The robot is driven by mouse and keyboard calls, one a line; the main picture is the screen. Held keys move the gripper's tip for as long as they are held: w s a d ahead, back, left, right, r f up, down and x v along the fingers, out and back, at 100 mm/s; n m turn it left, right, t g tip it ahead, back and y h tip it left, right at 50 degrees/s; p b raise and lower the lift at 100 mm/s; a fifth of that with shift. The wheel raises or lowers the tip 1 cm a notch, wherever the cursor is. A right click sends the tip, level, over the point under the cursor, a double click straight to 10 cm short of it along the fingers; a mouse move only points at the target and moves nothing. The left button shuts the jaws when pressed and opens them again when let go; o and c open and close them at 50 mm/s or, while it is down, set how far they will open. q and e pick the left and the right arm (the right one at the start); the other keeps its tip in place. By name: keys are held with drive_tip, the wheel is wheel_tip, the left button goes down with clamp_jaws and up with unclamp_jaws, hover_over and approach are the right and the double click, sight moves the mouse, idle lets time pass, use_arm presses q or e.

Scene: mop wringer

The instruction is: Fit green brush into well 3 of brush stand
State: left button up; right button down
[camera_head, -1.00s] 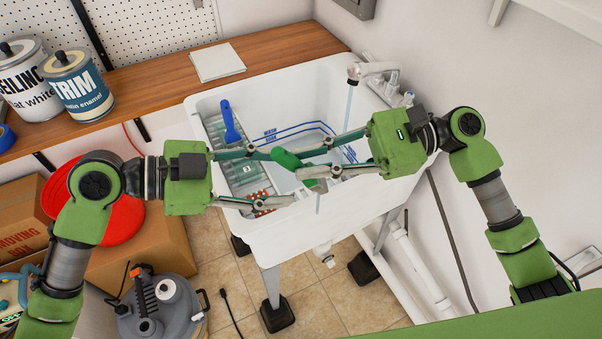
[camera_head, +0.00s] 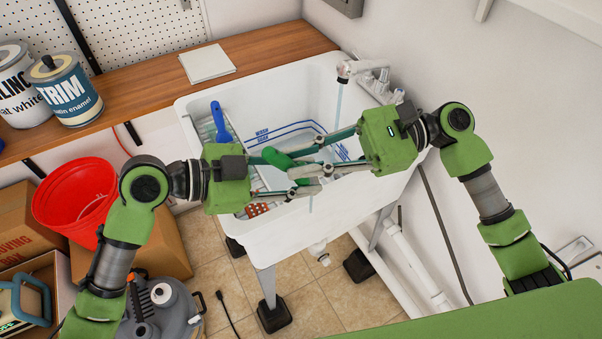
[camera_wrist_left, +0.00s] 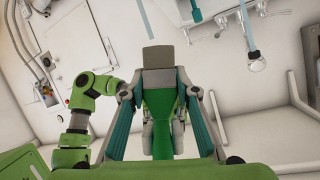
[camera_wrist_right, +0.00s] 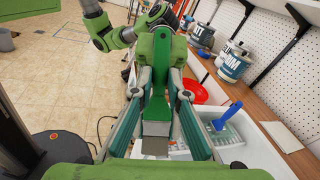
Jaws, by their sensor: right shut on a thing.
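The green brush (camera_head: 283,161) is held in the air above the white sink. My right gripper (camera_head: 312,165) is shut on it. In the right wrist view the brush's green shaft (camera_wrist_right: 156,105) lies between the fingers, with a grey block at its end. My left gripper (camera_head: 308,172) is around the brush from the other side, its fingers apart; in the left wrist view the brush's grey block (camera_wrist_left: 163,57) shows beyond them. The brush stand (camera_wrist_right: 222,137) is in the sink's left part, with a blue brush (camera_head: 220,122) in it. My left gripper hides much of the stand, including well 3.
The white sink (camera_head: 190,130) has a running tap (camera_head: 352,68) at its back right. A wooden counter (camera_head: 140,90) behind holds paint cans (camera_head: 68,90) and a white pad (camera_head: 207,64). A red bucket (camera_head: 75,200) and boxes stand at the left.

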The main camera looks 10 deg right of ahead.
use_arm(q)
drive_tip(key=shift+c, duration=0.6)
use_arm(e)
drive_tip(key=c, duration=1.9)
unclamp_jaws()
drive_tip(key=shift+d, duration=0.1)
